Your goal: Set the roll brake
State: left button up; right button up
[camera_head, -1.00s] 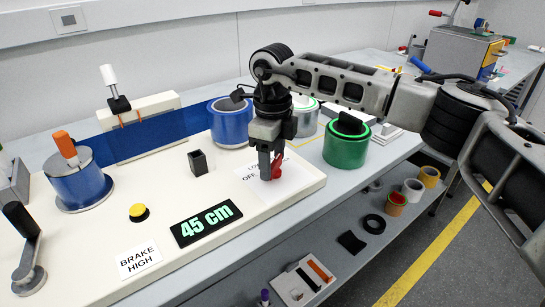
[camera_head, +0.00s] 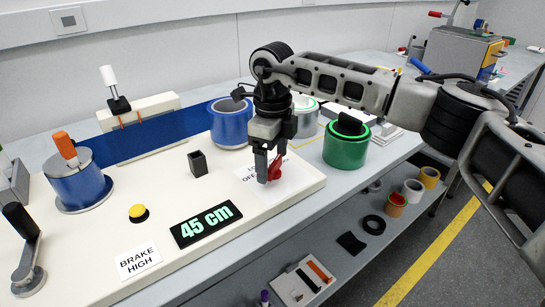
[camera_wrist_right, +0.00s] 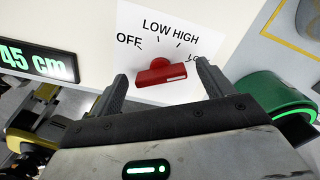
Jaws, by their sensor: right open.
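The red knob (camera_wrist_right: 161,74) sits on a white dial label (camera_wrist_right: 150,30) that reads OFF, LOW, HIGH and a partly covered mark at right. In the wrist view its bar lies nearly level across; I cannot tell which mark it points to. My right gripper (camera_wrist_right: 161,75) is open, with one finger on each side of the knob and visible gaps. In the head view the right gripper (camera_head: 270,172) comes down over the knob (camera_head: 274,172) and partly hides it and the label. A sign (camera_head: 138,260) reads BRAKE HIGH. My left gripper is not in view.
On the white panel (camera_head: 100,285) are a 45 cm display (camera_head: 206,223), a yellow button (camera_head: 138,212), a black post (camera_head: 198,163) and a black-handled crank (camera_head: 25,250). A blue web (camera_head: 165,130) runs between rolls behind. A green roll (camera_head: 346,150) stands right of the gripper.

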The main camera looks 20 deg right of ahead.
notch_tip(320, 180, up, 16)
jog(key=shift+f, duration=0.15)
dwell(0.4)
